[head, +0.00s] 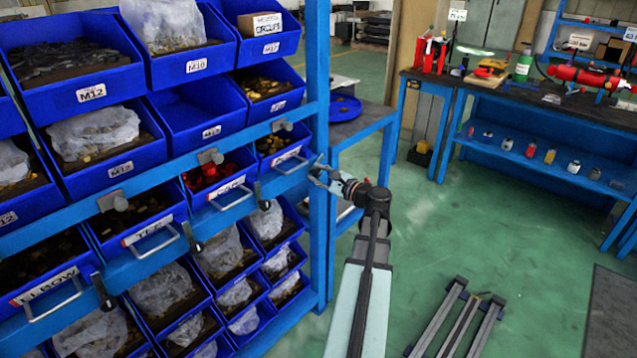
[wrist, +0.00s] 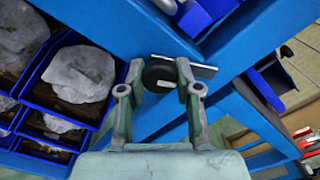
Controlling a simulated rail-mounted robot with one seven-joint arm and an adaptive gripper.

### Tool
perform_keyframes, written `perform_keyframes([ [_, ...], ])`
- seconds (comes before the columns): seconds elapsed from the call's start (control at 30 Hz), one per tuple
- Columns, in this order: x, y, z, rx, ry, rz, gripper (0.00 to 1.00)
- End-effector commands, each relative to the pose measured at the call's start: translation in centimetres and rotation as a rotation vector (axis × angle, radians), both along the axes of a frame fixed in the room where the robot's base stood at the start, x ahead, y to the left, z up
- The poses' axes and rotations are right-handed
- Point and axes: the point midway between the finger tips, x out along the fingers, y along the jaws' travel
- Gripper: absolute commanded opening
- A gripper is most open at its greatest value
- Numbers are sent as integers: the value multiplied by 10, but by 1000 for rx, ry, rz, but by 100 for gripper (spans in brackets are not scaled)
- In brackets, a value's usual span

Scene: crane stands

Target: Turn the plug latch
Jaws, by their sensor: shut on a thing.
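My gripper (head: 320,172) is at the blue upright on the right end of the rack, just right of the small drawer whose label appears to read PLUG (head: 285,156). In the wrist view, my gripper (wrist: 158,88) is shut on a latch with a dark round body (wrist: 155,71). A pale piece shows between the fingertips. A light metal bar (wrist: 200,68) extends to the right behind the right finger. The fingers hide part of the latch, and in the head view my gripper covers it.
Blue bins fill the rack at left. Other latches (head: 258,191) (head: 195,246) hang along the rail beside drawer handles (head: 235,199). A blue side table (head: 372,124) stands close behind my gripper. Green floor (head: 440,220) is open to the right, with metal rails (head: 460,320) at the bottom.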

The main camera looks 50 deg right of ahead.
Motion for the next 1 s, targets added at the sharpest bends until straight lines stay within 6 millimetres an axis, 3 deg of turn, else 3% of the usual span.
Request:
perform_keyframes([
  [0.7,1,-2,-2,-671,57,0,0],
  [1.0,1,-2,1,-875,74,0,0],
])
